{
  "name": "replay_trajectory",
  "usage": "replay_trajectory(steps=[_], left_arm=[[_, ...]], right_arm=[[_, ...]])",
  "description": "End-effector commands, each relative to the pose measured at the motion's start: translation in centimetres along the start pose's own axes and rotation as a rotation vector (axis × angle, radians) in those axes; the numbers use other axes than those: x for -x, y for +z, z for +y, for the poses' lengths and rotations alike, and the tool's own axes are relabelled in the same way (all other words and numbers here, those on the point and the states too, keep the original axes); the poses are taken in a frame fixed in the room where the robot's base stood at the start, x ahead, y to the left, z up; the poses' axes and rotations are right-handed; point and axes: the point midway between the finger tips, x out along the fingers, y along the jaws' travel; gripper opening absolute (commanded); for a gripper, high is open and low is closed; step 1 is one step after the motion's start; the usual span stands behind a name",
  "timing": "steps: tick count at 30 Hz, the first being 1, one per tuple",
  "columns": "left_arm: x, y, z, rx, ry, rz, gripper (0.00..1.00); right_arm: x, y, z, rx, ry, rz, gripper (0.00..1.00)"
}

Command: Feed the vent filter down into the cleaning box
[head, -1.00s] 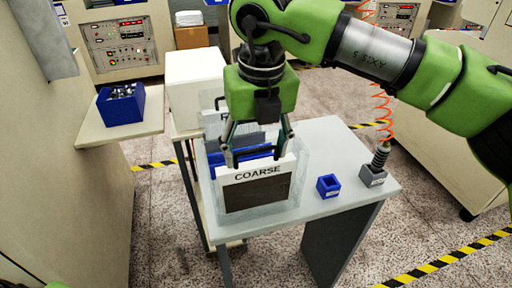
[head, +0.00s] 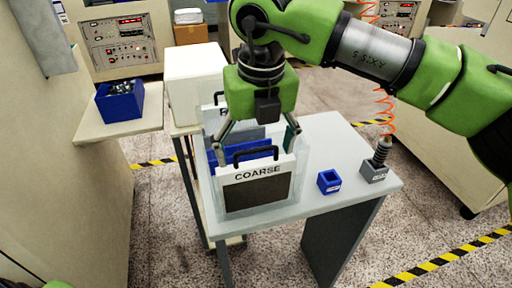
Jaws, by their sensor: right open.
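The vent filter, a white-framed panel marked COARSE (head: 257,173) with a dark mesh and a black handle, stands upright in the clear-walled cleaning box (head: 292,190) on the grey table. Its lower part shows through the box's front wall. My right gripper (head: 256,138) is open above the box, its fingers spread to either side of the handle and apart from it. Behind the filter are a blue panel (head: 226,156) and another handled panel, its label mostly hidden by my gripper. My left gripper is not in view.
A small blue open holder (head: 329,181) and a grey block with a dark spring-like piece (head: 375,170) stand on the table (head: 335,135) to the right. A blue bin of metal parts (head: 120,101) sits on the left shelf. A white box (head: 193,75) is behind.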

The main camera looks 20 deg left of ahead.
Motion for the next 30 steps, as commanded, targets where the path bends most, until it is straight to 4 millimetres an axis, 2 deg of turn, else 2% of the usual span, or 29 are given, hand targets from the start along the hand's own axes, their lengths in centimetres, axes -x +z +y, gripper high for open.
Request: replay_trajectory(steps=[1, 5, 11, 30], left_arm=[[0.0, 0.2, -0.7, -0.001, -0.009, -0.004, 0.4], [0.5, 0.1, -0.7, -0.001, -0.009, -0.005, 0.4], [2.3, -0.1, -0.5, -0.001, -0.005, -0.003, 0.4], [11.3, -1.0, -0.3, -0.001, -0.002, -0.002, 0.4]], right_arm=[[0.0, 0.0, 0.0, 0.0, 0.0, 0.0, 0.81], [0.5, 0.1, 0.0, 0.0, 0.0, 0.0, 0.81], [2.6, 0.4, 0.0, 0.0, 0.0, -0.001, 0.81], [12.8, 2.0, 0.0, 0.0, 0.0, -0.001, 0.81]])
